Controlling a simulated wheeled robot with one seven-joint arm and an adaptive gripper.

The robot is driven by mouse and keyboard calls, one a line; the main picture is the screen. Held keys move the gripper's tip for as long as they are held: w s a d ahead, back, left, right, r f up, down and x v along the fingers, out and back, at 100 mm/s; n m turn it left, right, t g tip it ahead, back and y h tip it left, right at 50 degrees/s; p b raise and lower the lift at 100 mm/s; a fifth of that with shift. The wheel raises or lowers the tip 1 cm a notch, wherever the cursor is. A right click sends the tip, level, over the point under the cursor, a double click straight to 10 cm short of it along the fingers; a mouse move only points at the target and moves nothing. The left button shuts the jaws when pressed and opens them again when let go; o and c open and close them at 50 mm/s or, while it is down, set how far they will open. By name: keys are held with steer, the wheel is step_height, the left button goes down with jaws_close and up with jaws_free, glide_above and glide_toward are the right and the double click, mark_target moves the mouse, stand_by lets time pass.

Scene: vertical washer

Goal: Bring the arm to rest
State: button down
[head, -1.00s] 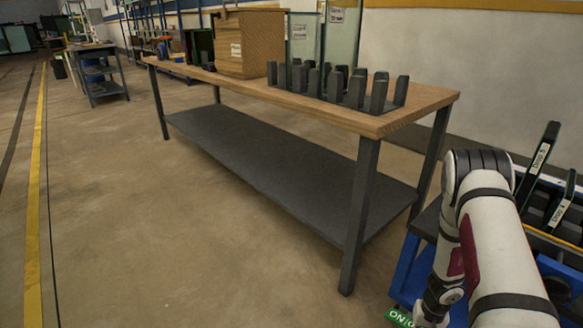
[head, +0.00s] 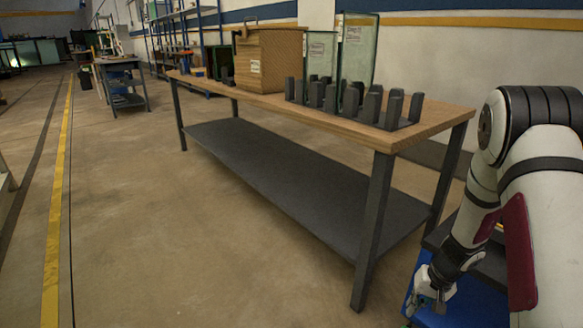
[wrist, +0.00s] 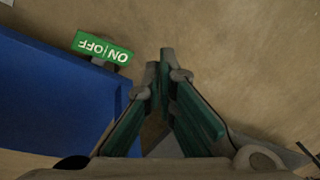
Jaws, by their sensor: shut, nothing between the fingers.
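My arm (head: 545,170), white with dark bands and a red patch, is folded at the right edge of the head view. Its forearm hangs down to my gripper (head: 430,303), low beside a blue base. In the wrist view, my gripper (wrist: 162,68) points over bare floor, with its green-sided fingers together at the tips and nothing between them. A green ON/OFF sign (wrist: 103,47) lies left of the fingers, apart from them, at the edge of a blue panel (wrist: 50,95).
A wooden-topped workbench (head: 440,120) with a dark lower shelf (head: 310,185) stands left of my arm. It bears a rack of dark upright posts (head: 330,95) and a wooden box (head: 275,60). The floor (head: 190,240) in front is clear.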

steer(key=s+a+r+n+y, duration=0.1)
steer(key=s+a+r, duration=0.3)
steer(key=r, duration=0.5)
steer(key=s+a+r+n, duration=0.1)
steer(key=s+a+r, duration=0.2)
steer(key=a+r, duration=0.45)
steer(key=s+a+r+n+y, duration=0.1)
steer(key=s+a+r, duration=0.2)
steer(key=r, duration=0.8)
steer(key=s+r+g+h, duration=0.15)
steer(key=s+r, duration=0.25)
steer(key=s, duration=0.9)
steer(key=s+r+h, duration=0.2)
steer(key=s+r, duration=0.2)
steer(key=s, duration=0.9)
step_height(320, 180, up, 36)
steer(key=t+p, duration=0.4)
steer(key=p, duration=3)
steer(key=shift+d+n+p, duration=0.3)
steer(key=shift+d+p, duration=0.1)
steer(key=shift+h, duration=0.25)
